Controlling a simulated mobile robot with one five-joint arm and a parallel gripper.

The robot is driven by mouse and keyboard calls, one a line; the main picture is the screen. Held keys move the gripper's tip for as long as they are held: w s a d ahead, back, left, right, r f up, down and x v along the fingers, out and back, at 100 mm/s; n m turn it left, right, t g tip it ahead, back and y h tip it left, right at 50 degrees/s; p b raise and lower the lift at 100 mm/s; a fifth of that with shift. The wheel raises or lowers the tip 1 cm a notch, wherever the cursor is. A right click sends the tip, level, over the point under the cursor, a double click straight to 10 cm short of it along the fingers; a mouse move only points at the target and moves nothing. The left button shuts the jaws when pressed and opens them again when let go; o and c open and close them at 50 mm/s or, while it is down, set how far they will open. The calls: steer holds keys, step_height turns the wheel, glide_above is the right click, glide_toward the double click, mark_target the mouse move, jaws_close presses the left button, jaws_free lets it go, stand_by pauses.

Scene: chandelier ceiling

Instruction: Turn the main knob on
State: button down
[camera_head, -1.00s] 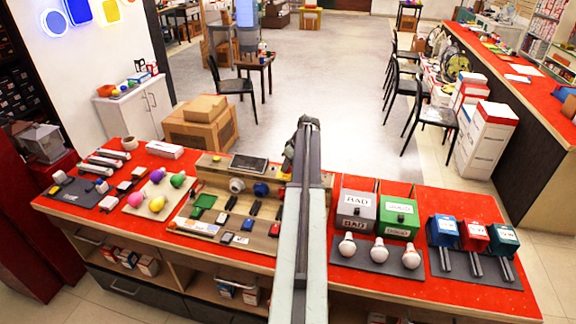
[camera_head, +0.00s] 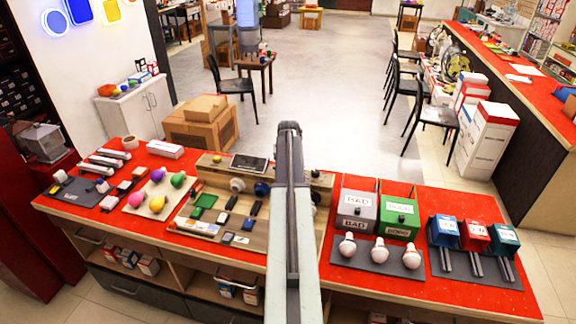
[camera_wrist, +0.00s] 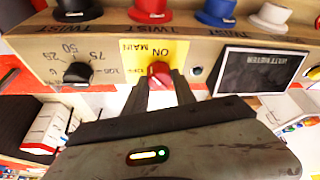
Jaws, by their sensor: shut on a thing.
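The main knob (camera_wrist: 160,72) is a small red knob beside a yellow label (camera_wrist: 155,49) reading MAIN and ON, upside down in the wrist view. It sits on the wooden panel (camera_wrist: 110,43), next to the voltmeter (camera_wrist: 257,72). My gripper (camera_wrist: 161,82) has its two dark fingers closed on either side of the red knob. The knob's pointer direction cannot be made out. In the head view my arm hides the knob and the gripper; the panel (camera_head: 208,172) and voltmeter (camera_head: 249,162) show to the left.
A black dial knob (camera_wrist: 78,73) with numbers is near the main knob. Black, red (camera_wrist: 150,11), blue (camera_wrist: 216,12) and white (camera_wrist: 270,16) twist knobs line the panel. Bulbs (camera_head: 380,250) and BAD (camera_head: 356,210) and green boxes (camera_head: 398,215) stand to the right on the red table.

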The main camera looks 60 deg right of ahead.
steer(key=m+g, duration=0.1)
steer(key=m, duration=0.3)
steer(key=shift+w+a+g+h, duration=0.1)
steer(key=shift+a+g+h, duration=0.05)
steer(key=shift+g+h, duration=0.2)
steer(key=shift+w+m+g, duration=0.1)
steer(key=shift+m+g, duration=0.55)
steer(key=shift+m, duration=1.15)
steer(key=shift+a+f, duration=0.1)
steer(key=c, duration=1)
jaws_free()
steer(key=p+v, duration=0.7)
steer(key=shift+r, duration=0.4)
